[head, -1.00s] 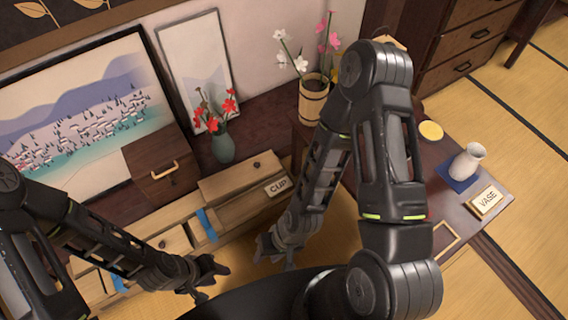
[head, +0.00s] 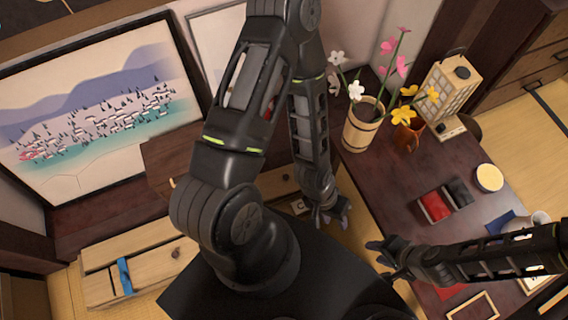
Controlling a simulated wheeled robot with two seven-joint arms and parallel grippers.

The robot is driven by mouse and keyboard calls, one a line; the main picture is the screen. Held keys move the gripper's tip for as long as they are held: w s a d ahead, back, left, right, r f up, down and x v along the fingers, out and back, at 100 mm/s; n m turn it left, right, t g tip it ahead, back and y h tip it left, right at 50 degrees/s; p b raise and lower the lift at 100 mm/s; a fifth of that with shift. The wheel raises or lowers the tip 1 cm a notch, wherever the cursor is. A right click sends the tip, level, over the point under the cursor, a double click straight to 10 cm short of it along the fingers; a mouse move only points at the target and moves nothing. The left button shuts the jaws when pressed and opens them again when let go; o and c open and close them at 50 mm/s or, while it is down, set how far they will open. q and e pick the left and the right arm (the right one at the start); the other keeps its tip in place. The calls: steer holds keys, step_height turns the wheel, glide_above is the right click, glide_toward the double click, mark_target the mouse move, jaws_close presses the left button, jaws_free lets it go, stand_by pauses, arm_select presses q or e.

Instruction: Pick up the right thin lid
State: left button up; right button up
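Light-wood pieces that look like lids lie at the lower left. One long piece (head: 150,252) has a dark knob and a blue strap (head: 124,277). Another piece with a knob (head: 286,179) shows only in part behind my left arm. I cannot tell for certain which is the right thin lid. My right gripper (head: 376,264) is open and empty, pointing left near the front edge of the dark table.
The dark table (head: 400,185) at the right holds a flower bucket (head: 362,128), a lantern (head: 444,92), a brown cup (head: 407,136), a red and black box (head: 434,207), a yellow disc (head: 489,177) and a white vase (head: 541,217). A landscape picture (head: 100,110) stands at the left.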

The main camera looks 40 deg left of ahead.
arm_select(q)
steer(key=shift+o, duration=0.2)
steer(key=shift+o, duration=0.8)
steer(key=shift+f, duration=0.15)
steer(key=shift+o, duration=0.4)
steer(key=w+a+f+n+y+b, duration=0.1)
steer(key=w+a+f+n+b, duration=0.1)
steer(key=a+f+b, duration=0.5)
step_height(320, 180, down, 4)
steer(key=shift+w+r+y+b, duration=0.3)
steer(key=shift+w+b, duration=0.2)
steer(key=shift+w, duration=0.3)
steer(key=w+a+f+n+y+b, duration=0.1)
steer(key=w+a+f+n+b, duration=0.1)
steer(key=a+f+b, duration=0.3)
steer(key=w+a+f+n+b, duration=0.3)
steer(key=w+a+f+b, duration=0.1)
steer(key=a, duration=0.4)
steer(key=w+a+f+n+y+b, duration=0.1)
steer(key=w+a+f+n+b, duration=0.1)
steer(key=a+f+b, duration=0.4)
steer(key=shift+w+a+f+n+g+y+b, duration=0.15)
steer(key=shift+w+a+f+n+b, duration=0.05)
steer(key=shift+w+a+b, duration=0.2)
steer(key=shift+w+a+f+n+g+y+b, duration=0.2)
steer(key=shift+w+a+b, duration=0.15)
steer(key=shift+w, duration=0.15)
steer(key=shift+w+a+r, duration=0.1)
steer(key=shift+a+r, duration=0.05)
